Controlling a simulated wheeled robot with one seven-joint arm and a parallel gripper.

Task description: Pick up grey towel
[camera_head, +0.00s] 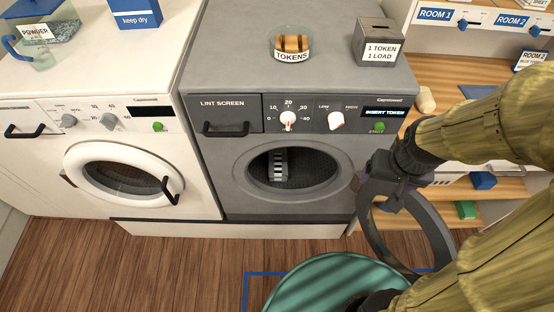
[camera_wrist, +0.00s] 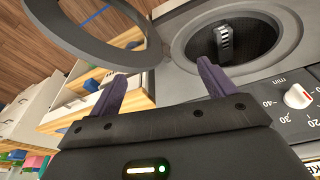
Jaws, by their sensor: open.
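I cannot clearly make out a grey towel in either view. A light-and-dark ribbed piece (camera_head: 278,165) sits inside the grey dryer's drum; it also shows in the wrist view (camera_wrist: 224,42), and I cannot tell whether it is cloth or part of the drum. The grey dryer (camera_head: 228,185) has its round door (camera_head: 440,245) swung open to the right; the door ring is at upper left in the wrist view (camera_wrist: 60,35). My gripper (camera_wrist: 160,72) is open and empty, its purple fingers apart, near the right side of the drum opening.
A white washer (camera_head: 200,185) with a closed door stands left of the dryer. A teal round basket (camera_head: 330,280) is on the floor in front. A token jar (camera_head: 290,47) and token box (camera_head: 380,45) are on top. Wooden shelves (camera_head: 450,75) stand right.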

